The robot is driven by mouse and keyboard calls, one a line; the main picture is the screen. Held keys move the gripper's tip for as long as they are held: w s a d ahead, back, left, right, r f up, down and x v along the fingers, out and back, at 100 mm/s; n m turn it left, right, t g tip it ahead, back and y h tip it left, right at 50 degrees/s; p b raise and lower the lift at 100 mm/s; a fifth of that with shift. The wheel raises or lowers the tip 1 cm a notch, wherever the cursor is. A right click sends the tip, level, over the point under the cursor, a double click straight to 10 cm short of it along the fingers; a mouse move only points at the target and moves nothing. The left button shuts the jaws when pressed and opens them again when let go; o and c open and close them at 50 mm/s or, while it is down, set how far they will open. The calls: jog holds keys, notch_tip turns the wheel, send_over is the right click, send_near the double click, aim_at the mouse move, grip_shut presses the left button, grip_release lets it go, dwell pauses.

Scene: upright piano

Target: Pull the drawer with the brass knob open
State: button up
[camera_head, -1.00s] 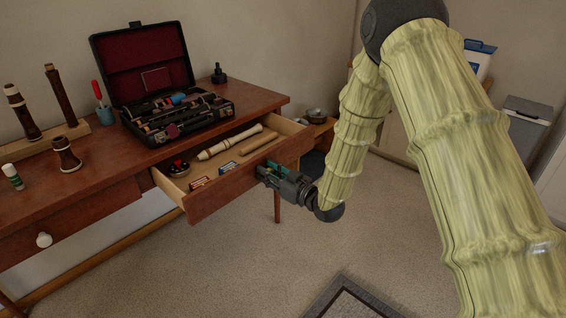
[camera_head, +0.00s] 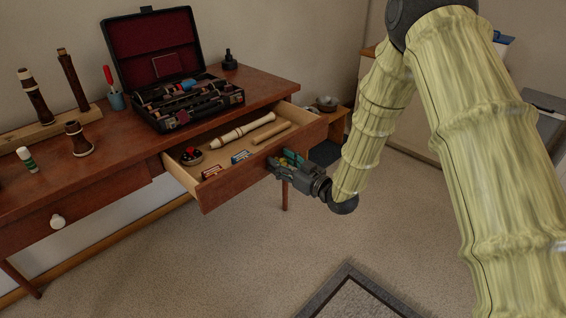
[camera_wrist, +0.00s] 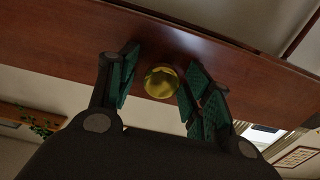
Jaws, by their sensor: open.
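The drawer (camera_head: 232,182) of the wooden desk stands pulled out, with its contents showing. Its brass knob (camera_wrist: 161,82) shows in the wrist view as a round gold knob on the reddish-brown front. My gripper (camera_head: 283,165) is at the right part of the drawer front in the head view. In the wrist view its two green-padded fingers (camera_wrist: 160,90) are open, one on each side of the knob, with gaps between pads and knob. In the head view the knob is hidden by my gripper.
Inside the drawer lie a pale recorder (camera_head: 240,131), a wooden rod (camera_head: 271,132) and small boxes (camera_head: 212,171). An open instrument case (camera_head: 190,107) stands on the desk (camera_head: 100,165). A second drawer with a white knob (camera_head: 57,221) is shut at left.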

jog(key=v, duration=1.2)
dwell(0.3)
jog(key=s+d+f+m+g+h, duration=0.2)
jog(key=s+f+m+h, duration=0.3)
jog(key=f, duration=0.6)
jog(key=s+d+f+g+h, duration=0.25)
jog(key=s+f, duration=0.45)
jog(key=f, duration=0.4)
jog(key=s+d+f+m+g+h, duration=0.1)
jog(key=s+d+f+g+h, duration=0.2)
jog(key=s, duration=0.7)
jog(key=s+d+f+m+g, duration=0.25)
jog(key=s+f, duration=0.35)
jog(key=s, duration=0.4)
jog(key=s+d+f+m+g+h, duration=0.1)
jog(key=s+f+g+h, duration=0.2)
jog(key=s, duration=0.7)
notch_tip(320, 180, up, 23)
jog(key=y+p, duration=0.1)
jog(key=p, duration=2.3)
jog(key=shift+w+d, duration=0.25)
